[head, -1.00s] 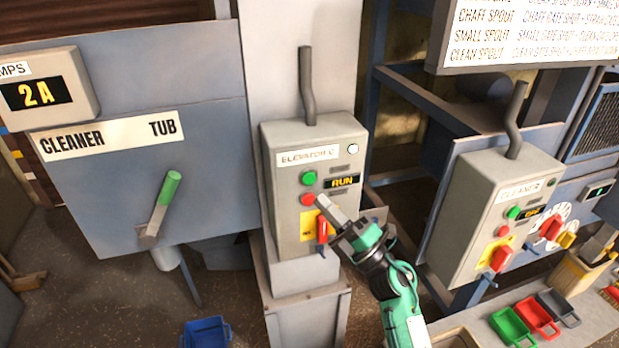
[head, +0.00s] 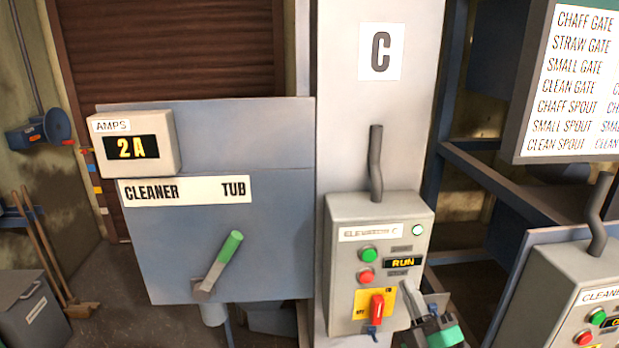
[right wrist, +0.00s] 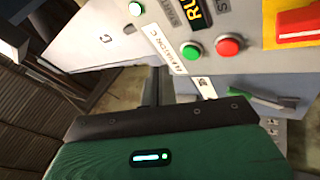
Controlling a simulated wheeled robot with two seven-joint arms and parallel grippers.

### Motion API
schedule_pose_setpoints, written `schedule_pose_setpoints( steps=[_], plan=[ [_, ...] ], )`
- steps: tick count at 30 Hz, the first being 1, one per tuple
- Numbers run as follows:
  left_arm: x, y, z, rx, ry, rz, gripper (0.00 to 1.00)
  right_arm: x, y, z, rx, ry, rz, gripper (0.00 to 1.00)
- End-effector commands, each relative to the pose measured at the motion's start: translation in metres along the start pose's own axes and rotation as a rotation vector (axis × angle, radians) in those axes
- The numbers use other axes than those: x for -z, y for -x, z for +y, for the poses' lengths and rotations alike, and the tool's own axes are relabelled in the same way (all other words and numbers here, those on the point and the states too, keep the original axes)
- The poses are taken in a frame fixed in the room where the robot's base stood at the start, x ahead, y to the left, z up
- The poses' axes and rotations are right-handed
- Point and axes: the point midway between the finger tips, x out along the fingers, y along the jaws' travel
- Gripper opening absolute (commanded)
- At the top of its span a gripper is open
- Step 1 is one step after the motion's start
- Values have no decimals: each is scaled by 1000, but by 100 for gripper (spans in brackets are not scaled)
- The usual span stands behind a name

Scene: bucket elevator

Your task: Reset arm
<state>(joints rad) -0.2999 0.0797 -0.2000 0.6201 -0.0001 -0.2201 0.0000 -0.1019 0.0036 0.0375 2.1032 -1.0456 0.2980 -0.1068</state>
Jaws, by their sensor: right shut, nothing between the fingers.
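My right gripper (head: 410,292) is at the lower right edge of the grey ELEVATOR C control box (head: 345,285) in the head view. Its fingers are shut and hold nothing. The box has a green button (head: 369,254), a red button (head: 366,276), a lit RUN display (head: 403,262) and a red switch (head: 377,309) on a yellow plate. In the right wrist view the shut fingers (right wrist: 157,86) point towards the tilted control box (right wrist: 245,75). Whether they touch it I cannot tell. My left gripper is not in view.
A grey-blue panel marked CLEANER TUB (head: 185,191) stands left, with a green-handled lever (head: 228,248) and an amps display showing 2A (head: 131,147). The CLEANER box (head: 570,290) is at the right, below a white sign (head: 575,85). Blue frame bars (head: 490,185) lie between.

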Motion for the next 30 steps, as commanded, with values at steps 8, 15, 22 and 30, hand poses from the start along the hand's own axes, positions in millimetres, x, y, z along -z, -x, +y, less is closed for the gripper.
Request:
schedule_pose_setpoints(
  steps=[8, 15, 22, 30],
  plan=[
    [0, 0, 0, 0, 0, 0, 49, -56, 62, -16, 91, -315, -471, 0],
    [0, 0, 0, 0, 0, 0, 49, -71, 144, -56, 285, -574, -870, 0],
    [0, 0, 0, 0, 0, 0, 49, -43, 238, -94, 568, -773, -1222, 0],
    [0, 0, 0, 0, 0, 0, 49, 6, 318, -104, 866, -880, -1478, 0]
  ],
)
